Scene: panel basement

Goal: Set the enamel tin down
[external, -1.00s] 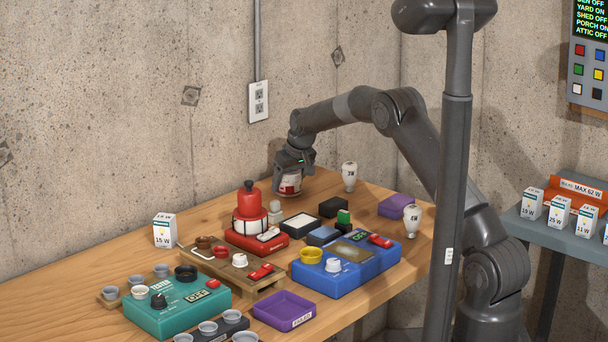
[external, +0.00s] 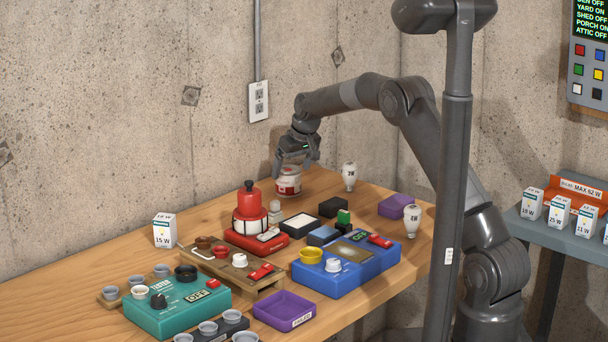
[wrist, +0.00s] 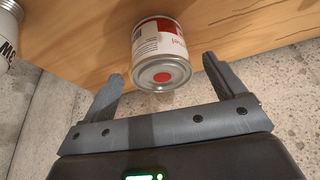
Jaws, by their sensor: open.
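The enamel tin (external: 289,182), white and red with a metal rim, stands upright on the wooden table near the wall in the external view. In the wrist view the tin (wrist: 159,50) shows its grey lid with a red dot, and its base is on the wood. My gripper (external: 297,163) is just above the tin in the external view. In the wrist view my gripper (wrist: 161,72) is open, with one finger on each side and clear space between the fingers and the tin.
A white bulb (external: 349,176) stands right of the tin. A red device with a red-topped lamp (external: 249,206) stands front left, beside a small pale bulb (external: 275,212). A black block (external: 333,207) lies in front. The concrete wall (external: 200,120) is close behind.

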